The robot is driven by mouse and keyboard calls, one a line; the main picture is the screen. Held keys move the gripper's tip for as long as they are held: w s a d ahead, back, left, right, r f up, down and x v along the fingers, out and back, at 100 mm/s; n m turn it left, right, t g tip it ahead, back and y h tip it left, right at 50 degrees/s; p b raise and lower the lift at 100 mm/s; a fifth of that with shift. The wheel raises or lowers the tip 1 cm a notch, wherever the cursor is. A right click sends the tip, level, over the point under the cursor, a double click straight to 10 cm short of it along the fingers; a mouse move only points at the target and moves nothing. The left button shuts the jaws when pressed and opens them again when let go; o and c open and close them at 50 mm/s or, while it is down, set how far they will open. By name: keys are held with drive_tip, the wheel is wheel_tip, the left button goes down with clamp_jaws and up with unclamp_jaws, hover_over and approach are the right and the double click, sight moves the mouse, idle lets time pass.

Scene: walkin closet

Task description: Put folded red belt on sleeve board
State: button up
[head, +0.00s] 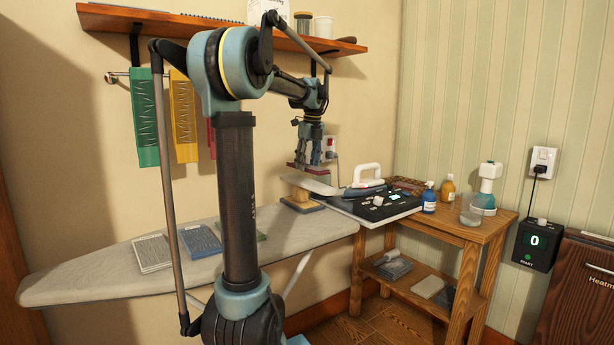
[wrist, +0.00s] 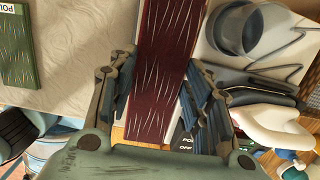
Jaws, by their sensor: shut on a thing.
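My gripper (head: 313,152) is shut on the folded red belt (head: 303,167), a flat dark red strip. In the wrist view the belt (wrist: 158,80), marked with pale streaks, runs lengthwise between the two fingers of my gripper (wrist: 160,70). The sleeve board (head: 311,184), with a pale top on a wooden foot, stands at the right end of the ironing board. The belt is held just above the sleeve board; the head view does not show clearly whether they touch. In the wrist view the belt and fingers hide much of what lies below.
The ironing board (head: 95,271) bears several folded flat items at left, including a green one (wrist: 17,45). A white iron (head: 366,178) sits on a dark station (head: 376,205) right of the sleeve board. Bottles stand on the wooden table (head: 462,232). A shelf (head: 180,22) hangs above.

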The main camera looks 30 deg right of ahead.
sight(308, 166)
drive_tip(key=shift+f, duration=2.1)
drive_tip(key=o, duration=1)
drive_tip(key=shift+c, duration=0.2)
drive_tip(key=r, duration=0.4)
drive_tip(key=s+r, duration=0.1)
drive_tip(key=r, duration=0.7)
drive_tip(key=shift+s, duration=0.4)
